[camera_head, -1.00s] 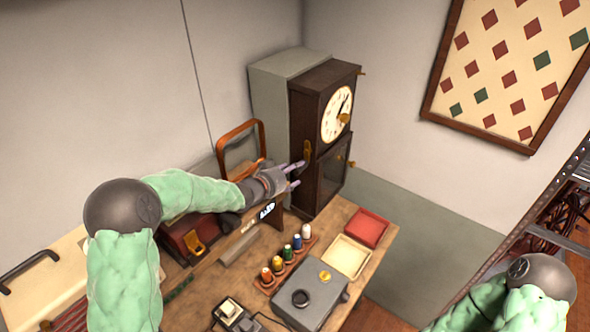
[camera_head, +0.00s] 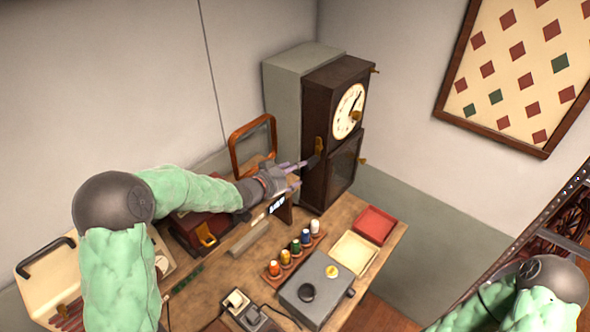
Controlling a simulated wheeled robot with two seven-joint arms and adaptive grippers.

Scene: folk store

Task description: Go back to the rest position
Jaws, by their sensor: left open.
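My left arm comes in from the left over the workbench (camera_head: 225,285). My left gripper (camera_head: 298,177) is open and empty, with its fingers pointing right in front of the dark wooden clock case (camera_head: 318,130). I cannot tell whether the fingertips touch the case. The clock has a round pale dial (camera_head: 347,111), and its lower door looks shut. My right arm shows only as a shoulder and sleeve at the lower right. My right gripper is out of view.
Spools of thread (camera_head: 295,244), a grey box (camera_head: 312,291), a red tray (camera_head: 375,224) and a cream tray (camera_head: 354,254) stand on the bench. A dark red box (camera_head: 190,233) and a wood-framed mirror (camera_head: 237,155) are near my left forearm. A shelf (camera_head: 560,230) stands at right.

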